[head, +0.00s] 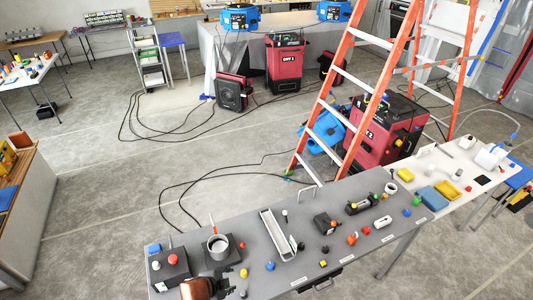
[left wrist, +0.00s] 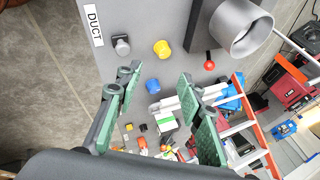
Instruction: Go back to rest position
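My left gripper (left wrist: 160,80) shows in the left wrist view with its two green-padded fingers spread apart. Nothing is between the pads. Beyond it is a grey panel with a DUCT label (left wrist: 93,25), a grey knob (left wrist: 121,46), a yellow knob (left wrist: 162,49), a blue knob (left wrist: 152,86) and a red-tipped lever (left wrist: 209,65). A grey duct cylinder (left wrist: 240,28) stands right of the fingers. My right gripper is in neither view.
A long grey workbench (head: 340,210) with many small parts crosses the front right. An orange ladder (head: 350,95) stands behind it, beside a red machine (head: 385,135). A wooden-topped cabinet (head: 48,215) is at left. Black cables (head: 165,130) lie on the otherwise open floor.

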